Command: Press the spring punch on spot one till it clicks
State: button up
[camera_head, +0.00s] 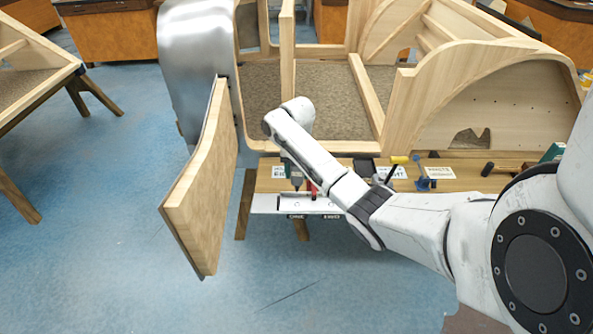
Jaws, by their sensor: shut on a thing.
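A pale metal strip (268,204) lies along the front edge of the wooden bench. Dark labels ONE (298,217) and TWO (331,217) are on its front. My arm reaches over the bench and bends down behind its own links, so most of my gripper is hidden. A dark part of my gripper (297,180) shows above the strip, near the ONE label. A slim red upright thing (313,190), apparently the spring punch, shows beside it, partly behind my arm. My gripper is shut on it. I cannot tell whether its tip touches the strip.
A curved wooden panel (205,180) juts out left of the strip. The wooden bodyframe (370,100) stands behind. Right along the bench are a blue tool (421,178), a yellow-handled tool (399,160), white cards (441,172) and a dark-headed hammer (488,169). Blue floor in front is clear.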

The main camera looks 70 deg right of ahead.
aim_at(297, 189)
notch_tip(297, 189, down, 5)
jog(key=b, duration=0.4)
jog(key=shift+f+b, duration=0.55)
jog(key=shift+f, duration=0.3)
jog(key=shift+d+f, duration=0.1)
jog(key=shift+f, duration=0.05)
dwell(0.5)
jog(key=shift+r+p, duration=0.3)
jog(key=shift+r+p, duration=0.3)
jog(key=shift+p, duration=0.05)
jog(key=shift+r+p, duration=1.2)
jog(key=shift+r+p, duration=2.3)
jog(key=shift+r, duration=0.15)
